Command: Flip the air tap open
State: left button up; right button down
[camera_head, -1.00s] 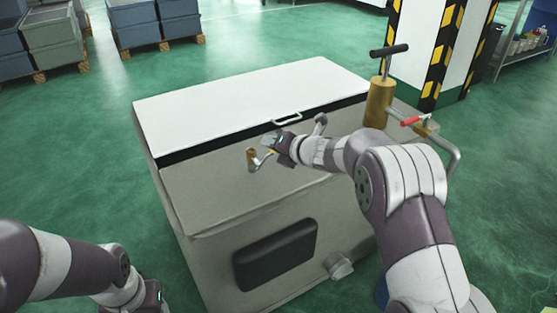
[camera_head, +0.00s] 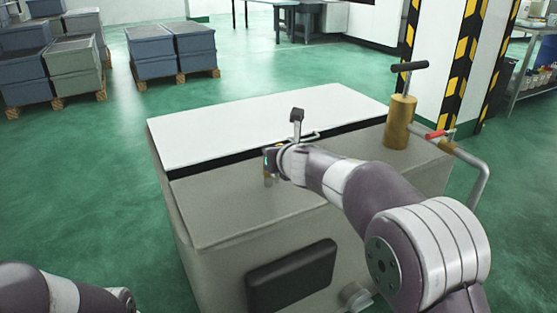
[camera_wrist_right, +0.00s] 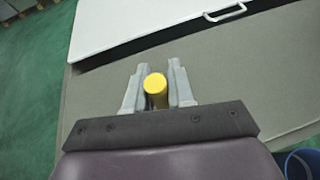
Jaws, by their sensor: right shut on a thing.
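A small brass fitting (camera_head: 268,179) stands on the grey top of the box, in front of the white lid. My right gripper (camera_head: 271,158) is directly above it. In the right wrist view, my right gripper (camera_wrist_right: 157,68) is shut on a yellow round-ended grip (camera_wrist_right: 156,84), which lies between the two grey fingers. My gripper hides most of this lever in the head view. A red lever (camera_head: 435,134) sits on a brass valve at the box's right end, apart from my gripper. My left gripper is out of view; only part of that arm shows at the lower left.
The white lid (camera_head: 215,125) has a metal handle (camera_wrist_right: 226,12). A brass pump (camera_head: 398,122) with a black T-handle and a bent pipe (camera_head: 483,180) stand at the right end. Stacked crates (camera_head: 155,52) are far back; green floor is clear at left.

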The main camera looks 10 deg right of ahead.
jog(key=shift+a+f, duration=0.1)
jog(key=shift+a, duration=0.05)
dwell(0.4)
jog(key=c, duration=1.1)
grip_release()
jog(key=shift+s, duration=0.1)
jog(key=v, duration=1.2)
jog(key=shift+s+p, duration=0.3)
jog(key=shift+p, duration=0.1)
